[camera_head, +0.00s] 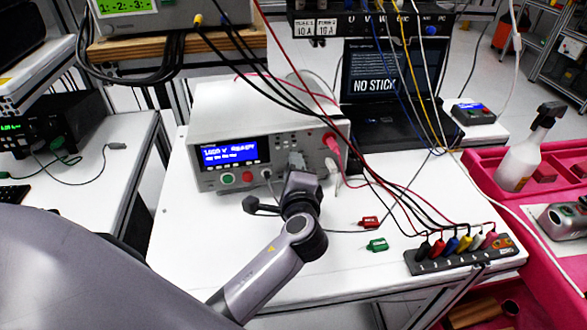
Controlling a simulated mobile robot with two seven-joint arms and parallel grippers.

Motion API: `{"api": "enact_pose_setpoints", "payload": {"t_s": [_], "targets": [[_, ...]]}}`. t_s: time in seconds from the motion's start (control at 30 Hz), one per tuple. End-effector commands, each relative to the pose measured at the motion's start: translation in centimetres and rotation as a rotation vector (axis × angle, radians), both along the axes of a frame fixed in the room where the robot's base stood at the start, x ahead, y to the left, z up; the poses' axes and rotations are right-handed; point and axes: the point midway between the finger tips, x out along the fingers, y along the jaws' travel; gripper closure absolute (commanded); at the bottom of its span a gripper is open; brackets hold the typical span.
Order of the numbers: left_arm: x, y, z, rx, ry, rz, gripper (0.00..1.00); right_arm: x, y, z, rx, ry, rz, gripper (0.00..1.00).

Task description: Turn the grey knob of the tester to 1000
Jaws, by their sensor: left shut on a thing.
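The tester (225,125) is a white box on the white table, with a lit blue display (232,155) on its front. The display text is small and blurred; I cannot read its value for sure. The grey knob (296,158) is at the right part of the front panel, mostly hidden by my gripper. My left gripper (298,173) reaches up from below and is shut on the knob. The knob's pointer and scale cannot be made out. My right gripper is not in view.
Green (228,180) and red (248,177) buttons sit left of the gripper. Cables hang across the right side to a terminal strip (455,262). Red (369,222) and green (377,245) tags lie on the table. A laptop (385,75) stands behind; a spray bottle (525,155) is in the pink tray.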

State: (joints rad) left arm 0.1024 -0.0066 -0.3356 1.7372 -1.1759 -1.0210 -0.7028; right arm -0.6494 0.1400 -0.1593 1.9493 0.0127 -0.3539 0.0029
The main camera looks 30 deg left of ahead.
Motion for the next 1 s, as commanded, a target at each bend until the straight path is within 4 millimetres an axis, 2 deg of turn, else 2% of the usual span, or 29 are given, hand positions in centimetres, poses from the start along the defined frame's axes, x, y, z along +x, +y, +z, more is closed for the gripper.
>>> {"api": "enact_pose_setpoints", "payload": {"t_s": [0.57,0.6,0.63,0.67,1.0], "targets": [[0.07,0.05,0.2,0.024,0.015,-0.004,0.97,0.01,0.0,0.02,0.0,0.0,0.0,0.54],[0.06,0.05,0.19,0.024,0.015,-0.004,0.54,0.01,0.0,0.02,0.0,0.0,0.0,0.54],[0.07,0.04,0.19,0.024,0.015,-0.004,0.44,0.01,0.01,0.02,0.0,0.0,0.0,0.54],[0.06,0.04,0.17,0.023,0.015,-0.003,0.41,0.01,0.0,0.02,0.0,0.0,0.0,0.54],[0.02,0.02,0.06,0.023,0.018,-0.004,0.41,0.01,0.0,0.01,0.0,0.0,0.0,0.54]]}}
